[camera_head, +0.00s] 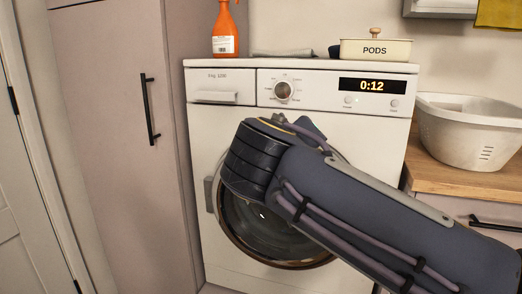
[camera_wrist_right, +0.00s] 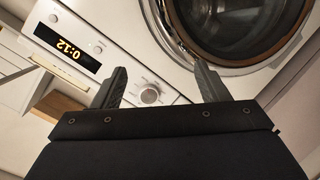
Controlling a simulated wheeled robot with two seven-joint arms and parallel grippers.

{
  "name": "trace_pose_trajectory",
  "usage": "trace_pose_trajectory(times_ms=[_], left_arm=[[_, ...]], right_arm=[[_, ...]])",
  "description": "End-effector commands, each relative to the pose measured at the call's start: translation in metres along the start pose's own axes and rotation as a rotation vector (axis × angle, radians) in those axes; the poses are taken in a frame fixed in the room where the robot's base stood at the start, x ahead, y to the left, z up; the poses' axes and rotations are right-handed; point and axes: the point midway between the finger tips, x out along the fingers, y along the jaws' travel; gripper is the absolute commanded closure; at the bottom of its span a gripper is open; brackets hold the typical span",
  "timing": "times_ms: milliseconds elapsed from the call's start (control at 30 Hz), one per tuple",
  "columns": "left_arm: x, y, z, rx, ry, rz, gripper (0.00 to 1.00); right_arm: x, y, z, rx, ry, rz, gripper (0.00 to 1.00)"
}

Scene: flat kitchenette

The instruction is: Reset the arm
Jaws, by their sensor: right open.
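My right arm (camera_head: 360,205) comes in from the lower right in the head view and reaches across the front of the washing machine (camera_head: 220,113). Its gripper is hidden behind the arm there. In the right wrist view my right gripper (camera_wrist_right: 160,83) is open, its two dark fingers spread with nothing between them. The fingers point toward the machine's control panel and its round door (camera_wrist_right: 235,30), which also shows partly behind the arm in the head view (camera_head: 265,235). I cannot tell whether a finger touches the machine. My left gripper is not in view.
An orange spray bottle (camera_head: 225,32), a grey cloth (camera_head: 284,53) and a PODS box (camera_head: 376,49) stand on the machine. A white basket (camera_head: 468,128) sits on the wooden counter (camera_head: 450,175) at right. A tall cabinet (camera_head: 115,130) stands at left.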

Motion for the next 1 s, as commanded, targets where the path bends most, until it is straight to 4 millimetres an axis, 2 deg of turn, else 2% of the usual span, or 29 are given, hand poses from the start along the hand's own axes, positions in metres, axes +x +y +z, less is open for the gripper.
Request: trace_pose_trajectory(times_ms=[167,267,333,400,500,600,700,800,1000], left_arm=[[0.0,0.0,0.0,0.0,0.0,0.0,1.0],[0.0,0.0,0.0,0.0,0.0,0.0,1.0],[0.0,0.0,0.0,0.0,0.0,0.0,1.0],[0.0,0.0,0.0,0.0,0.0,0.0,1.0],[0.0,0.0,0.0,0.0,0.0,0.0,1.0],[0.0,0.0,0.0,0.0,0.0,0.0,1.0],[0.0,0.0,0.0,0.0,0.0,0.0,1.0],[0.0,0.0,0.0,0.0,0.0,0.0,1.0],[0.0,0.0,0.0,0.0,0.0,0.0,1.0]], right_arm=[[0.031,0.006,0.073,0.022,-0.136,-0.132,0.32],[0.042,0.005,0.135,0.06,-0.238,-0.244,0.32],[0.042,0.001,0.189,0.11,-0.319,-0.341,0.32],[0.033,-0.008,0.241,0.18,-0.394,-0.44,0.32],[0.009,-0.027,0.303,0.3,-0.479,-0.565,0.32],[-0.018,-0.048,0.345,0.427,-0.537,-0.654,0.32],[-0.043,-0.069,0.374,0.55,-0.572,-0.716,0.32],[-0.064,-0.089,0.395,0.668,-0.597,-0.755,0.32],[-0.096,-0.127,0.42,0.895,-0.62,-0.787,0.32]])
